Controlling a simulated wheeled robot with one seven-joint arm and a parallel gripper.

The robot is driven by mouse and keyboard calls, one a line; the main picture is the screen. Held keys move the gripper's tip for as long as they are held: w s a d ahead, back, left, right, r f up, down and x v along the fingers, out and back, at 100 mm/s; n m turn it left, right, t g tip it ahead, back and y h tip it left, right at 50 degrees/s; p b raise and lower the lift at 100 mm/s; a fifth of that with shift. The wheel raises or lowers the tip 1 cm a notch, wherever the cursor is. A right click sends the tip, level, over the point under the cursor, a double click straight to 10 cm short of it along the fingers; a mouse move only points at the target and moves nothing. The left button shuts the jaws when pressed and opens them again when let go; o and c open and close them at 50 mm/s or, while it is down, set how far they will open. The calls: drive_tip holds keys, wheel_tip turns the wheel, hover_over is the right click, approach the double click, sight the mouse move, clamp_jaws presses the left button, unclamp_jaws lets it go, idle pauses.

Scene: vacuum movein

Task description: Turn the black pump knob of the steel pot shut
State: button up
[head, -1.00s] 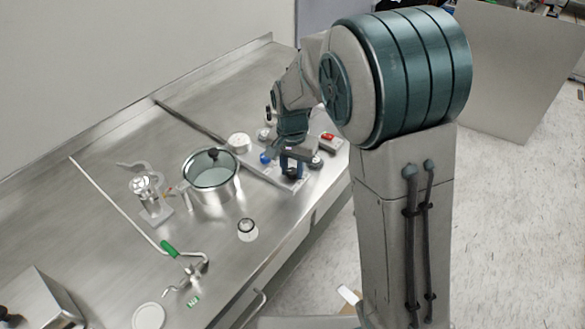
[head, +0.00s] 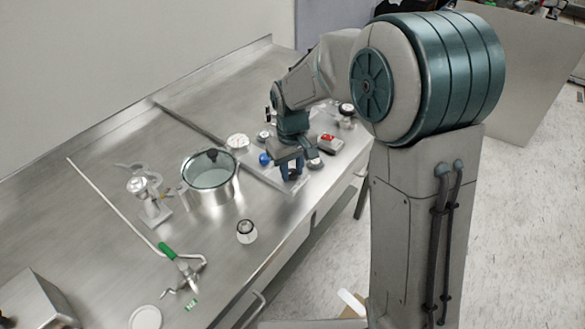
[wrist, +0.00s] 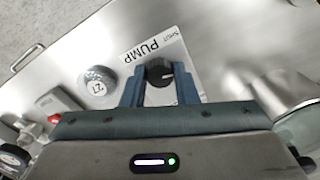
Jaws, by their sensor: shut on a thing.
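The black pump knob (wrist: 158,72) stands on a pale panel marked "PUMP", with "SHUT" in smaller letters beyond it. In the head view my gripper (head: 291,168) is low over the front part of the panel and mostly hides the knob. The steel pot (head: 213,193) with a glass lid stands left of the panel, upright on the bench.
A blue ball knob (head: 265,159), a white dial (head: 237,141) and a red switch (head: 327,138) are close around my gripper. A round part marked "21" (wrist: 98,84) is just left of the knob. A green-handled tool (head: 167,251) lies at the front left.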

sight(292, 172)
drive_tip(key=shift+n, duration=1)
drive_tip(key=o, duration=1)
wheel_tip(292, 172, up, 14)
